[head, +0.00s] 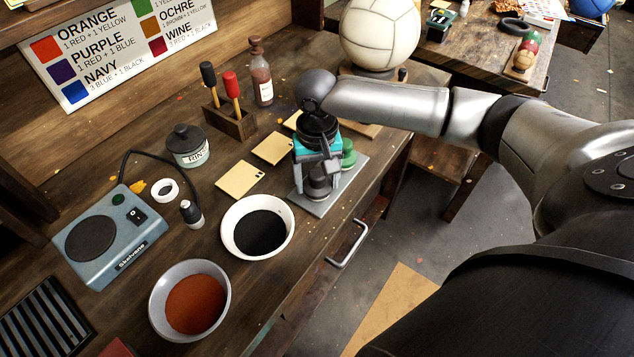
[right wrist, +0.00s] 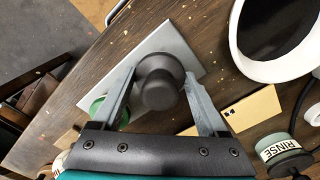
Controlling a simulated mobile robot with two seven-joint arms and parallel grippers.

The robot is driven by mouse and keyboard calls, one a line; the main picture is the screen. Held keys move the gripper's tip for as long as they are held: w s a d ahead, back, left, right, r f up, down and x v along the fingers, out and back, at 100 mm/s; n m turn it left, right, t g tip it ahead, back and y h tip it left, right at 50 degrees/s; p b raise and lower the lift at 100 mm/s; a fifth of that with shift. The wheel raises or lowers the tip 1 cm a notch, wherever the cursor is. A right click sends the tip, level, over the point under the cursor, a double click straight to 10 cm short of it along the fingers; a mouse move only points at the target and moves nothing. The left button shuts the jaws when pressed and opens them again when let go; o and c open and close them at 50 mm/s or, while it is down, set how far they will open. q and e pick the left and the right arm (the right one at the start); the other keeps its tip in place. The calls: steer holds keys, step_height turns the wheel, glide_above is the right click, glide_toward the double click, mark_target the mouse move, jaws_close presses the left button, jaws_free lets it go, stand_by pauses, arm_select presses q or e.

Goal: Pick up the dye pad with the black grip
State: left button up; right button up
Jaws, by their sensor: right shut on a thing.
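The dye pad's black grip (right wrist: 158,82) is a round dark knob in the right wrist view. It also shows low between the fingers in the head view (head: 319,186). My right gripper (head: 317,180) points down at it over a grey metal plate (head: 335,201) near the bench's front edge. In the right wrist view my right gripper (right wrist: 160,80) has one finger on each side of the knob, shut on it. The pad's underside is hidden; I cannot tell whether it touches the plate. A green grip (head: 349,156) stands beside it, partly hidden. My left gripper is out of view.
A white bowl of black dye (head: 259,230) is close left of the plate, with a bowl of red-brown dye (head: 196,304) nearer. Tan cards (head: 241,180), a rinse jar (head: 187,146) and a hot plate (head: 108,236) lie left. A white ball (head: 380,35) is behind.

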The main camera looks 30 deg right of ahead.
mark_target(317, 172)
steer(key=c, duration=0.7)
step_height(317, 172, up, 20)
steer(key=p, duration=0.4)
steer(key=shift+p, duration=0.35)
